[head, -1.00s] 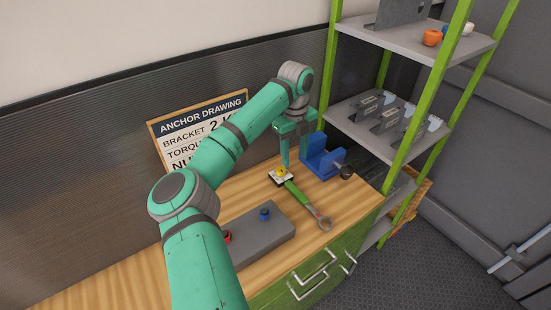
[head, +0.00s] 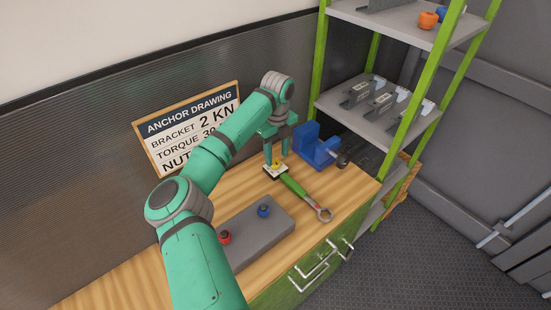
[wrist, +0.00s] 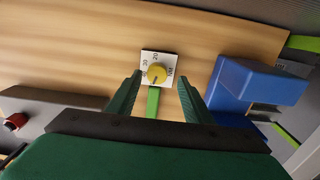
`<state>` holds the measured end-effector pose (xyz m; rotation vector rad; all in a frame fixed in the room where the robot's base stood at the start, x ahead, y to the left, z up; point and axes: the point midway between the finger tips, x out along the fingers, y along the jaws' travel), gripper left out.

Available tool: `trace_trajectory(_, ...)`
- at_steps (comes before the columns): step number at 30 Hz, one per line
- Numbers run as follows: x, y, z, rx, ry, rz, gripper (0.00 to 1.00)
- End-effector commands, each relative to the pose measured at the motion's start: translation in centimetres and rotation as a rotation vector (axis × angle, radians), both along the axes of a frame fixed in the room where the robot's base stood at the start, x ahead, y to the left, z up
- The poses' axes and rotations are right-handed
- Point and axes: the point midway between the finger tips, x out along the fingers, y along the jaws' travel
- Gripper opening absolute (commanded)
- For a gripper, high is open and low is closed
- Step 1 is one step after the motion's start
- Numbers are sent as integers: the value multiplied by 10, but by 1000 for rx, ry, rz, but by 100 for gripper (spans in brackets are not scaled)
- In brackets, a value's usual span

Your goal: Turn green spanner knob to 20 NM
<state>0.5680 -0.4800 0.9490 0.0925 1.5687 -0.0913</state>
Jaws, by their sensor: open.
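The green spanner (head: 295,186) lies on the wooden bench with its ring end toward the front edge. At its far end is a white dial plate (wrist: 168,57) with a yellow knob (wrist: 157,74); the knob also shows in the head view (head: 276,168). The plate bears 20, 30 and NM; a further mark at its left is hard to read. A small dark mark shows on the knob, its exact pointing unclear. My gripper (wrist: 160,84) is open above the dial, one finger on each side of the knob, apparently not touching it. It shows in the head view (head: 277,155).
A blue vise (head: 316,148) stands close right of the dial. A grey box with a red knob (head: 224,237) and a blue knob (head: 264,210) lies to the left. A drawing board (head: 190,128) leans at the back; green-framed shelves (head: 375,122) stand right.

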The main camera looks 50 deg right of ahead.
Motion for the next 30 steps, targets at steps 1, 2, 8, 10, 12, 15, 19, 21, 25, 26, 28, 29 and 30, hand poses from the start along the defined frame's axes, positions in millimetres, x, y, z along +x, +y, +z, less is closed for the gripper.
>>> trace_trajectory(1, 1, 2, -7, 0, 2, 4, 46)
trace_trajectory(2, 2, 3, -11, -1, 2, 5, 46)
trace_trajectory(8, 5, 5, -23, -1, 0, 9, 46)
trace_trajectory(10, 5, 6, -25, -1, 0, 10, 46)
trace_trajectory(12, 5, 5, -25, -1, 0, 9, 46)
trace_trajectory(15, 4, 5, -25, -1, 0, 8, 46)
trace_trajectory(19, 4, 4, -25, -1, 0, 7, 29)
trace_trajectory(21, 4, 4, -25, -1, 0, 7, 12)
trace_trajectory(25, 3, 4, -24, 0, 0, 6, 5)
trace_trajectory(26, 3, 4, -24, -1, 0, 6, 5)
trace_trajectory(28, 3, 4, -24, 0, 0, 1, 5)
trace_trajectory(29, 3, 4, -24, 0, 0, -2, 5)
trace_trajectory(30, 3, 4, -24, 0, 0, -8, 5)
